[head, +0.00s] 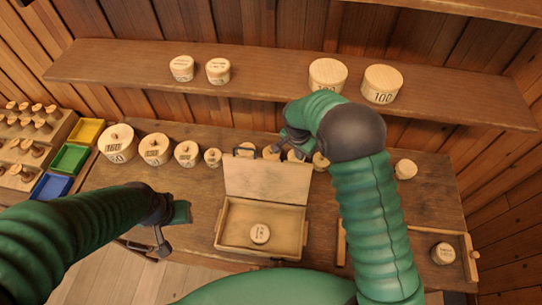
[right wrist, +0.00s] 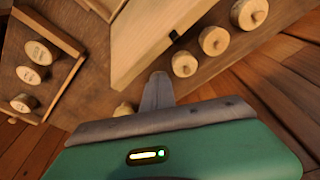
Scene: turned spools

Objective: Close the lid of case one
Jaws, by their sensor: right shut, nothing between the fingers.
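The wooden case (head: 228,226) stands on the bench in the middle of the head view, with a small labelled round piece (head: 260,233) inside. Its lid (head: 265,183) is open, raised at the back edge of the case. My right gripper (head: 285,141) is shut and empty, behind the lid's upper edge. In the right wrist view its fingers (right wrist: 157,92) are close to a pale wooden panel that looks like the lid (right wrist: 145,45); I cannot tell if they touch. My left gripper (head: 160,243) hangs at the bench's front, left of the case; its opening is unclear.
Several knobbed round pieces (head: 154,149) stand along the back of the bench, some behind the lid. A shelf (head: 130,66) with round blocks runs above. Coloured bins (head: 70,158) are at left. A shallow tray (head: 460,247) is at right. My right arm hides part of the bench.

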